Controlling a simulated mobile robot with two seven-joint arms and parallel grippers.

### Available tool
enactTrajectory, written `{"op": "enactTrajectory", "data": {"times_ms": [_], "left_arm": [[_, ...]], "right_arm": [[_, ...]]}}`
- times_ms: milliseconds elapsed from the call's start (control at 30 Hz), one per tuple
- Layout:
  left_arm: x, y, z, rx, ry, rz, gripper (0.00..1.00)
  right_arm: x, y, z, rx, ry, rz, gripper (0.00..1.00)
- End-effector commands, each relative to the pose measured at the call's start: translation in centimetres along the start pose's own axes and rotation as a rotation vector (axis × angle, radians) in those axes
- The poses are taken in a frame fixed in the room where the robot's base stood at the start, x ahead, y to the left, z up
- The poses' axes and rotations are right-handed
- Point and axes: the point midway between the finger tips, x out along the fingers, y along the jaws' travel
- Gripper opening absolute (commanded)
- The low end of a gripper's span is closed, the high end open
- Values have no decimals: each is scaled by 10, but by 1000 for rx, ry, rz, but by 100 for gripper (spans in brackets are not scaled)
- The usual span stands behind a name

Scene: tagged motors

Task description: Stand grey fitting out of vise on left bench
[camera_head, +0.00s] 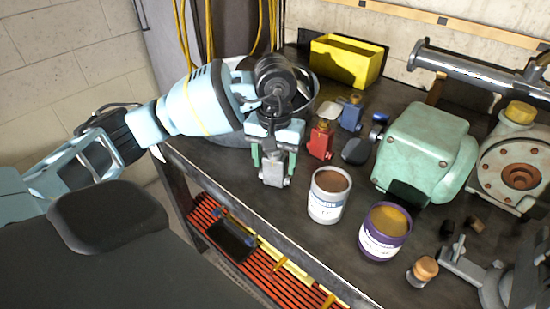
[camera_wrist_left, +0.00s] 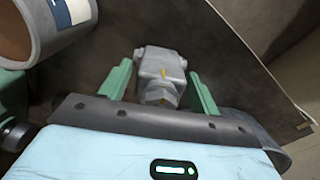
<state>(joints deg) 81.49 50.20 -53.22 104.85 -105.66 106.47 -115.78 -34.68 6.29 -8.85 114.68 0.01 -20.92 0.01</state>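The grey fitting (camera_head: 273,173) is a blocky metal piece near the front edge of the dark bench (camera_head: 205,168). My left gripper (camera_head: 273,162) reaches down over it, with a green finger on each side. A grey metal vise (camera_head: 480,277) is at the lower right, partly cut off. My right gripper is not in view.
A brown-topped can (camera_head: 328,196) stands just right of the fitting, a purple can (camera_head: 384,232) beyond it. A green motor (camera_head: 425,150) and yellow bin (camera_head: 347,60) are farther back. Orange slats (camera_head: 262,265) lie below.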

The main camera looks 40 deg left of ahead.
Motion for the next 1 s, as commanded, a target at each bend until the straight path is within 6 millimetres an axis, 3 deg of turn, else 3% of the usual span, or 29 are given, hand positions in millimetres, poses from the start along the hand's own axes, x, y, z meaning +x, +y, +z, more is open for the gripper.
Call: {"op": "enactTrajectory", "data": {"times_ms": [300, 467, 1000], "left_arm": [[-1, 0, 0, 0, 0, 0, 67], [-12, 0, 0, 0, 2, 2, 67], [-111, 0, -1, 0, 4, 1, 67]], "right_arm": [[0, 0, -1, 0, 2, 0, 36], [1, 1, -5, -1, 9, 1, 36], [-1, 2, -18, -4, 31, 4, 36]]}}
